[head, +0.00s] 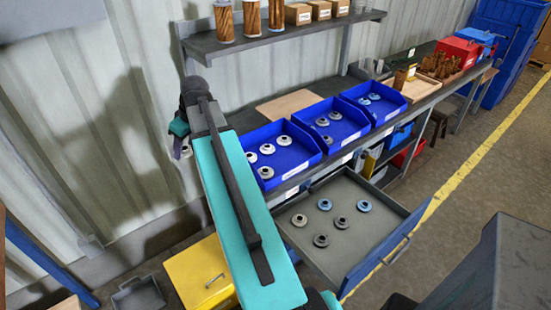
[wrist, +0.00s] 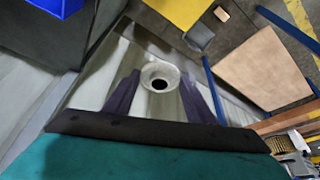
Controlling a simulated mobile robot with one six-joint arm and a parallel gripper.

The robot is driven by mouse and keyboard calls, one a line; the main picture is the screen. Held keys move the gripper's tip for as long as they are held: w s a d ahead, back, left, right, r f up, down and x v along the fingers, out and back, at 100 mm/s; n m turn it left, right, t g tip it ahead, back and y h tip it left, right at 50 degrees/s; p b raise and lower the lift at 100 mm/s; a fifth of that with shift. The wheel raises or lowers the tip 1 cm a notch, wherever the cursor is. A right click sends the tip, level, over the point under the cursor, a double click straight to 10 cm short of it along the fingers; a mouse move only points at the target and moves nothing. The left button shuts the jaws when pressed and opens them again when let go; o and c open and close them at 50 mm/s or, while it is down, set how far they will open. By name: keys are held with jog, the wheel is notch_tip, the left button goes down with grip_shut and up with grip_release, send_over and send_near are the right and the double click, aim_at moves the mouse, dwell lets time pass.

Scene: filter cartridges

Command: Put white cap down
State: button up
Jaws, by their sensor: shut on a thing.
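My gripper (wrist: 160,92) is shut on a white cap (wrist: 160,70), a pale round ring with a dark centre hole, held between two dark fingers in the wrist view. In the head view my gripper (head: 181,148) is at the left, in front of the corrugated wall and beyond the left end of the bench; the held cap is hard to make out there. The left blue bin (head: 290,167) holds several white caps (head: 267,148). The middle blue bin (head: 318,107) holds grey caps (head: 322,121), and the right blue bin (head: 386,93) holds bluish caps (head: 374,97).
An open grey drawer (head: 378,254) below the bench holds several white, grey and blue caps. A wooden board (head: 287,106) lies behind the bins. A shelf (head: 290,37) with cartridges and boxes hangs above. A yellow cabinet (head: 203,276) stands below my arm.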

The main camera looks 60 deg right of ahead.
jog(key=s+d+f, duration=0.1)
jog(key=s+d, duration=0.3)
jog(key=d, duration=0.4)
jog(key=s+d+f, duration=0.2)
jog(key=s+d, duration=0.2)
jog(key=d, duration=0.3)
jog(key=n+p, duration=0.1)
send_over(282, 164)
jog(key=s, duration=0.2)
notch_tip(282, 164, down, 2)
jog(key=shift+w+f+y, duration=0.15)
jog(key=shift+w+y, duration=0.05)
jog(key=shift+y, duration=0.1)
jog(key=shift+f, duration=0.15)
jog(key=shift+f+p, duration=1.1)
jog(key=shift+f, duration=1.9)
jog(key=shift+f+p, duration=0.6)
jog(key=shift+f, duration=1.25)
jog(key=shift+f, duration=0.15)
